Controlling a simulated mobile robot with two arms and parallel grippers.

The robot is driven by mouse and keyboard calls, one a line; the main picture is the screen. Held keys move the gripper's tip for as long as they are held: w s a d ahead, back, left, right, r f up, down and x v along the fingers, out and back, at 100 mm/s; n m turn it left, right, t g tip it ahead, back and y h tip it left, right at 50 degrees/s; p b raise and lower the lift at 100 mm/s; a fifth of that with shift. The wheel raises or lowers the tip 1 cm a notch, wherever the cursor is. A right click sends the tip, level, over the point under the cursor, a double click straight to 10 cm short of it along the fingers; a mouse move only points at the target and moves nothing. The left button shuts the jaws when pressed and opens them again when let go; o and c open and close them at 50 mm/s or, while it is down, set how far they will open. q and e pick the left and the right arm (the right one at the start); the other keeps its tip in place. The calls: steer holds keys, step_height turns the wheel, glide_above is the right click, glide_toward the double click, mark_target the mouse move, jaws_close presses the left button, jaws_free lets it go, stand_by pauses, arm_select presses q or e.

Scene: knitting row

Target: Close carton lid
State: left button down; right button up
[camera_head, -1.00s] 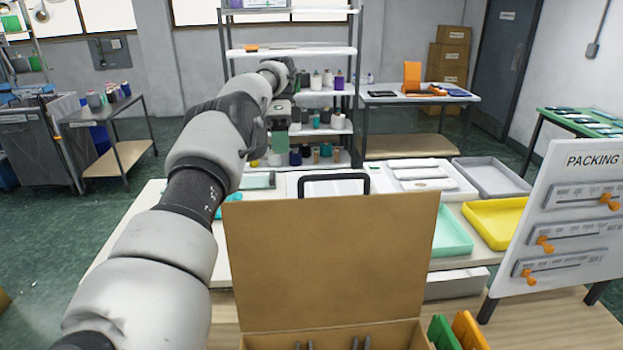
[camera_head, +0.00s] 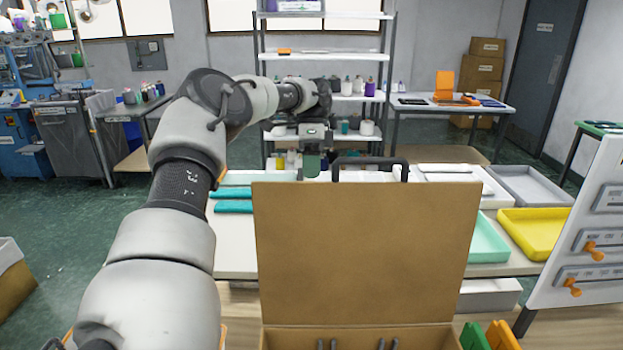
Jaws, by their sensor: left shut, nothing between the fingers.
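The brown cardboard carton (camera_head: 285,338) stands at the bottom of the head view, and only its back part shows. Its lid (camera_head: 365,250) stands up, open, as a broad flat panel facing me. Several dark upright pieces show inside the carton at the bottom edge. My left arm reaches in from the left, and its gripper (camera_head: 312,168) points down beyond the lid's top edge, near the lid's left half. It is shut and empty. In the picture the gripper is above the lid edge; I cannot tell the exact gap. My right gripper is out of view.
A black handle (camera_head: 370,162) shows behind the lid. Mint (camera_head: 488,243), yellow (camera_head: 537,232) and grey (camera_head: 533,188) trays lie to the right. A white packing board (camera_head: 590,240) stands at the right edge. Green (camera_head: 474,336) and orange (camera_head: 502,336) pieces stand beside the carton.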

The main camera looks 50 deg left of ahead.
arm_select(q)
steer(key=s+d+p, duration=0.2)
steer(key=d, duration=0.1)
steer(key=shift+s+d+f, duration=0.1)
steer(key=shift+s+d, duration=0.15)
steer(key=shift+s, duration=0.05)
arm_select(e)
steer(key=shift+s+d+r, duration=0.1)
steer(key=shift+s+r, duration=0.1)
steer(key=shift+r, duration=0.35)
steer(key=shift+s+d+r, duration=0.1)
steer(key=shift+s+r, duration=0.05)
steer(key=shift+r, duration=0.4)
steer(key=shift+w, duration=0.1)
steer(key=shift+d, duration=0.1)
